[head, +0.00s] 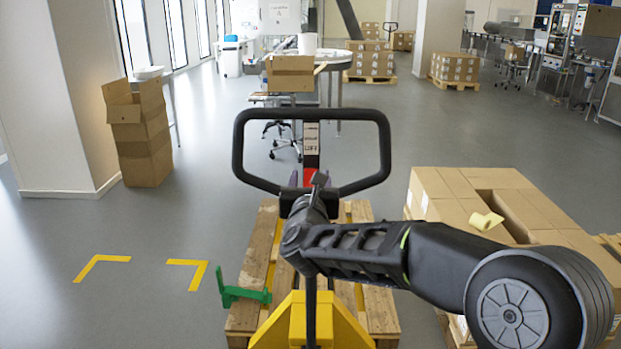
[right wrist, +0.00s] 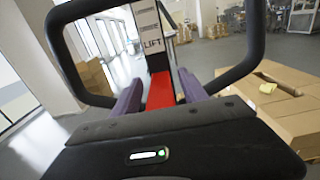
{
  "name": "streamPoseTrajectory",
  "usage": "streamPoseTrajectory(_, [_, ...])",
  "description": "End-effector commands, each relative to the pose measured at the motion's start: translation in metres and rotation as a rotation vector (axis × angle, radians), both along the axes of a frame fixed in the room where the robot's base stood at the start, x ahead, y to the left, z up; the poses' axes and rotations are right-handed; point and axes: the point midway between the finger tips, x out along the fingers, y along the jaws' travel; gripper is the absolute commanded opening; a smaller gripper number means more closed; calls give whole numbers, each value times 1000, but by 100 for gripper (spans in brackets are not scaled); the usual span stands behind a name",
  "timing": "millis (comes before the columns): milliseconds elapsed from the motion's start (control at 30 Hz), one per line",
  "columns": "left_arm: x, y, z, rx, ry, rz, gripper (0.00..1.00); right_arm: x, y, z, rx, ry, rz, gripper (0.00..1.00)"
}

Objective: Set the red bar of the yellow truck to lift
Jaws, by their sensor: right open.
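The yellow pallet truck (head: 342,325) stands in front of me, with a black loop handle (head: 238,150). A white label reading LIFT sits on the handle's middle post (head: 311,140); the label (right wrist: 151,42) also shows in the right wrist view. The red bar (right wrist: 160,91) lies below the label, and its top shows in the head view (head: 309,174). My right gripper (right wrist: 161,96) is open, with its purple fingers on either side of the red bar. The gripper hides the bar's lower part; I cannot tell whether the fingers touch it. My left gripper is not in view.
A wooden pallet (head: 380,305) lies around the truck, with a green bracket (head: 242,291) at its left. Stacked cartons (head: 450,195) stand at the right, cardboard boxes (head: 142,140) at the left. Floor with yellow corner marks (head: 190,265) is clear at the left.

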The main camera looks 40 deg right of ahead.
Motion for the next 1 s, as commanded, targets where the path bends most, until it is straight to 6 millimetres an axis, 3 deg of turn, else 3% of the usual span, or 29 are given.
streamPoseTrajectory(100, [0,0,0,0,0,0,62,0,0,0,0,0,0,51])
streamPoseTrajectory(733, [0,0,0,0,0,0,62,0,0,0,0,0,0,0])
streamPoseTrajectory(1000, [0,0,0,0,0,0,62,0,0,0,1,1,0,0])
